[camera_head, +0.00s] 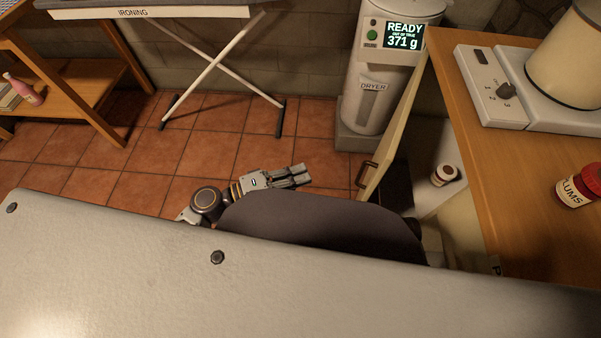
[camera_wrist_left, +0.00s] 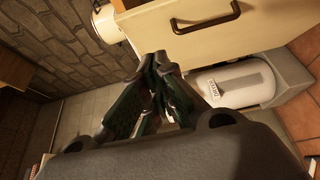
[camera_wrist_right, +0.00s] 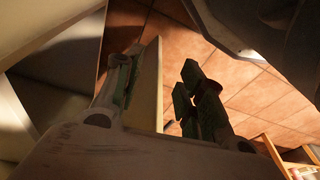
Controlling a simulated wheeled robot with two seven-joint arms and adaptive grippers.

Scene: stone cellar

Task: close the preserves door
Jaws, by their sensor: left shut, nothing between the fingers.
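The cream preserves door (camera_head: 397,125) stands open from the cupboard under the wooden counter, its dark handle (camera_head: 367,174) facing left. In the left wrist view the door (camera_wrist_left: 190,40) and handle (camera_wrist_left: 207,22) lie beyond the fingertips. My left gripper (camera_head: 303,176) is shut and empty, left of the handle and apart from it; it also shows in the left wrist view (camera_wrist_left: 160,65). My right gripper (camera_wrist_right: 158,80) is open, with the door's edge (camera_wrist_right: 150,90) between its fingers in the picture; contact cannot be told. The head view hides it.
A jar (camera_head: 444,174) stands inside the open cupboard. A plums jar (camera_head: 577,187) and an appliance with a dial (camera_head: 505,90) stand on the counter (camera_head: 500,170). The dryer (camera_head: 375,100) stands behind the door. An ironing board (camera_head: 150,12) is at back left; tiled floor (camera_head: 140,185) is clear.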

